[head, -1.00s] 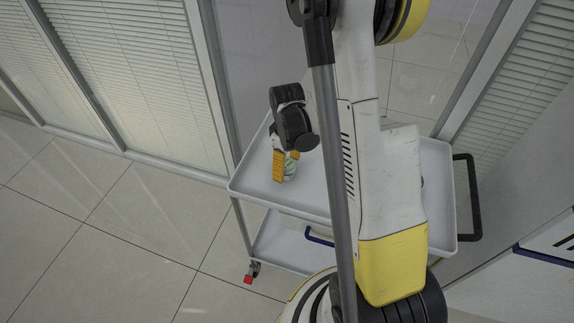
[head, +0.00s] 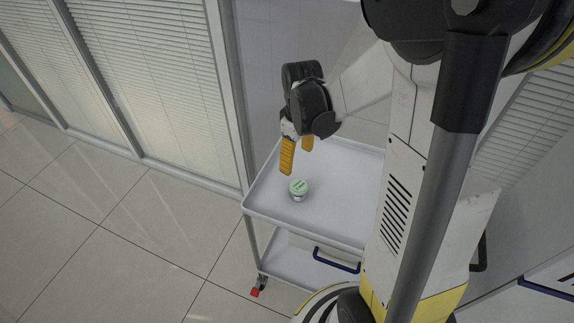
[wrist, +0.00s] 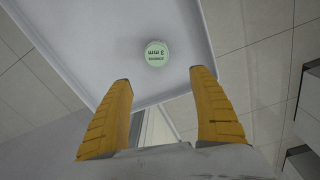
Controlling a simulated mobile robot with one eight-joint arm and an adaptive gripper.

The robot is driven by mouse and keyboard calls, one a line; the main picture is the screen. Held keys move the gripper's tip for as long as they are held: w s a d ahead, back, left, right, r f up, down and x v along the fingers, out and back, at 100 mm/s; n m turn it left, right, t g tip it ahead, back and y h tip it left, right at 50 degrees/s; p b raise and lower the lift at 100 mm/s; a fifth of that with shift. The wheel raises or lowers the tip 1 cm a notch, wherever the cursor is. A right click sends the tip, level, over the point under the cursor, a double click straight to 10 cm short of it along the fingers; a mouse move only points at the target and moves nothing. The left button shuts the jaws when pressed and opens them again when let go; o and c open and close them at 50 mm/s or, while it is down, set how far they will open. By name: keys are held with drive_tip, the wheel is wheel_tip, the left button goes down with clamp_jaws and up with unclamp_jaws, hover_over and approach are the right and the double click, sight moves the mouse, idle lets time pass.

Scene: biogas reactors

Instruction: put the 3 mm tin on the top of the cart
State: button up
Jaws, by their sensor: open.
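The 3 mm tin (head: 298,189) is small and round with a pale green lid. It stands upright on the top tray of the white cart (head: 262,209), towards its front left part. In the wrist view the tin's lid (wrist: 156,54) shows "3 mm" upside down, on the bare tray (wrist: 90,40). My gripper (head: 297,158) has yellow fingers and is open and empty. It is above and behind the tin, apart from it. In the wrist view the tin lies beyond and between the fingertips (wrist: 163,75).
Glass partitions with blinds (head: 150,80) stand behind and to the left. The tray around the tin looks clear. Tiled floor (head: 130,245) is free at the left.

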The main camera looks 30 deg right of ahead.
drive_tip(key=s+a+r+m+t, duration=0.4)
drive_tip(key=s+a+r+t, duration=0.2)
drive_tip(key=s+a+r, duration=0.4)
wheel_tip(320, 180, up, 4)
drive_tip(key=shift+s+a+f+m+t, duration=0.15)
drive_tip(key=shift+s+a+m+t, duration=0.2)
drive_tip(key=shift+a, duration=0.7)
